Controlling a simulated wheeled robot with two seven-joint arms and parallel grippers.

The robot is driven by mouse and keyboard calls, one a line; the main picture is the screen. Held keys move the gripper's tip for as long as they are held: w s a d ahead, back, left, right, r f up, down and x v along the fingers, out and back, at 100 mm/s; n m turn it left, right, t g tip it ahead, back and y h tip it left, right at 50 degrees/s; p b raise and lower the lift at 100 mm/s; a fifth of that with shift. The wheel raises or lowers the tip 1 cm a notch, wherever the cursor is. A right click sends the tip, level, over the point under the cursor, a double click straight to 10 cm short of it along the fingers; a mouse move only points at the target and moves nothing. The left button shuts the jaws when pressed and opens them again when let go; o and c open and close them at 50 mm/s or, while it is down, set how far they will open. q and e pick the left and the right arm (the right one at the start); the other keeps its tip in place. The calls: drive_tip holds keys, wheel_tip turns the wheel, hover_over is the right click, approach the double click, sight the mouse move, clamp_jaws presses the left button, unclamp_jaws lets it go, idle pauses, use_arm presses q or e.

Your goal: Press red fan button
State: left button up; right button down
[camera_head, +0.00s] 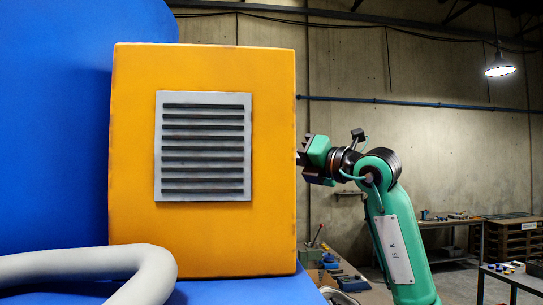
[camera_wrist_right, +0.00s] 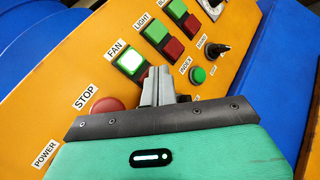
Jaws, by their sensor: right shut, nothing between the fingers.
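The control panel (camera_wrist_right: 75,75) is an orange face with labelled buttons in the right wrist view. Beside the FAN label, a square green button (camera_wrist_right: 130,62) is lit bright. A sliver of the red fan button (camera_wrist_right: 143,76) shows beside it; my fingers hide most of it. My right gripper (camera_wrist_right: 158,73) is shut and empty, its fingertips over the red fan button; I cannot tell whether they touch it. In the head view my green right arm (camera_head: 395,235) reaches the right edge of the orange box (camera_head: 275,160), which hides the fingertips. My left gripper is not in view.
A round red STOP button (camera_wrist_right: 100,103) sits close left of my fingers. LIGHT has a green button (camera_wrist_right: 155,32) and a red button (camera_wrist_right: 173,47). A round green INDEX button (camera_wrist_right: 198,74) is to the right. A grey hose (camera_head: 90,265) lies at lower left.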

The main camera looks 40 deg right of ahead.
drive_tip(key=shift+w+a, duration=0.25)
drive_tip(key=shift+a, duration=0.2)
idle(0.4)
drive_tip(key=shift+d, duration=0.1)
drive_tip(key=shift+s+d, duration=0.4)
drive_tip(key=shift+d, duration=0.3)
drive_tip(key=s+d, duration=0.1)
drive_tip(key=d, duration=0.1)
drive_tip(key=s+d+b, duration=0.1)
drive_tip(key=d, duration=0.1)
drive_tip(key=shift+s+d+b, duration=0.15)
drive_tip(key=shift+s+b, duration=0.05)
drive_tip(key=shift+b, duration=0.1)
idle(1.1)
